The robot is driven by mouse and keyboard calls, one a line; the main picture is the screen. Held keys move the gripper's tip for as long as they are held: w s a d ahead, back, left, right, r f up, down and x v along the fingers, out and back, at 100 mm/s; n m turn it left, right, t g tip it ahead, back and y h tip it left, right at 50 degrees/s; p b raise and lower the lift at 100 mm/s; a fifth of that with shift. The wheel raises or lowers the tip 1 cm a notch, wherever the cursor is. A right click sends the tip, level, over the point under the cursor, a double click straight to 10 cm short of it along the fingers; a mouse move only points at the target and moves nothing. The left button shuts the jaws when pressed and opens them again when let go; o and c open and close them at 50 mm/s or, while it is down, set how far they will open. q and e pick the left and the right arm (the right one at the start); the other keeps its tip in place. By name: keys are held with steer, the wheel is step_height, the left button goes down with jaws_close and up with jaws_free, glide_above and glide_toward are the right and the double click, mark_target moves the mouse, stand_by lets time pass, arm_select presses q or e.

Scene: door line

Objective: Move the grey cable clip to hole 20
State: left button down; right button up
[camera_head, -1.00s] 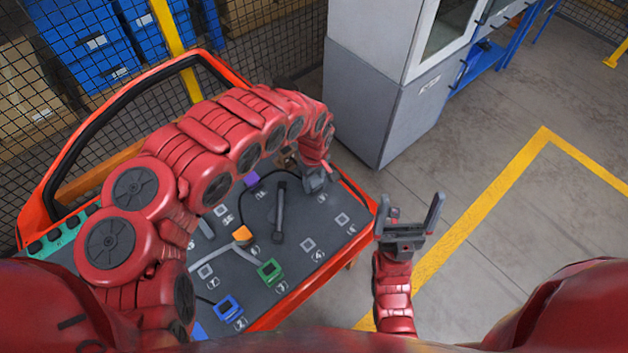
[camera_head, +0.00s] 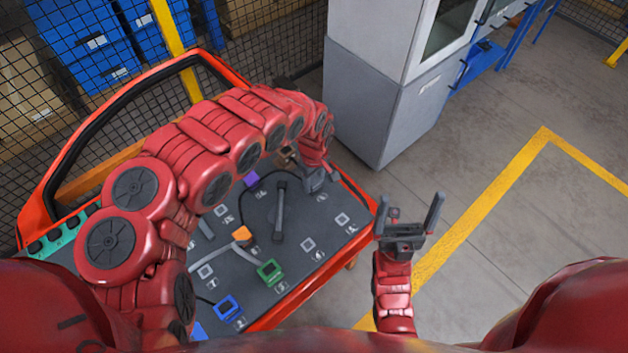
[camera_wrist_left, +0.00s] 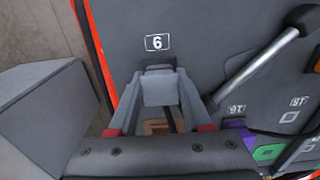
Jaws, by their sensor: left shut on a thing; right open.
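The grey cable clip (camera_wrist_left: 158,88) is between the fingers of my left gripper (camera_wrist_left: 158,108) in the left wrist view. The gripper is shut on it, low over the dark door panel (camera_wrist_left: 205,30), just below a label (camera_wrist_left: 157,42) that looks like a 6 or an upside-down 9. Whether the clip sits in a hole there is hidden. In the head view my left gripper (camera_head: 314,180) is at the panel's far right corner, and the clip cannot be made out. My right gripper (camera_head: 408,222) is open and empty, off the panel's right edge. I cannot pick out hole 20's label.
A purple clip (camera_head: 252,178), an orange clip (camera_head: 241,233), a green clip (camera_head: 269,271) and a blue clip (camera_head: 228,308) are on the panel. A dark handle bar (camera_head: 280,210) stands up mid-panel. A grey cabinet (camera_head: 375,100) stands close behind the left gripper.

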mark_target(314, 180)
arm_select(q)
steer(key=shift+r+p, duration=2.95)
steer(key=shift+r, duration=0.6)
steer(key=shift+f, duration=0.1)
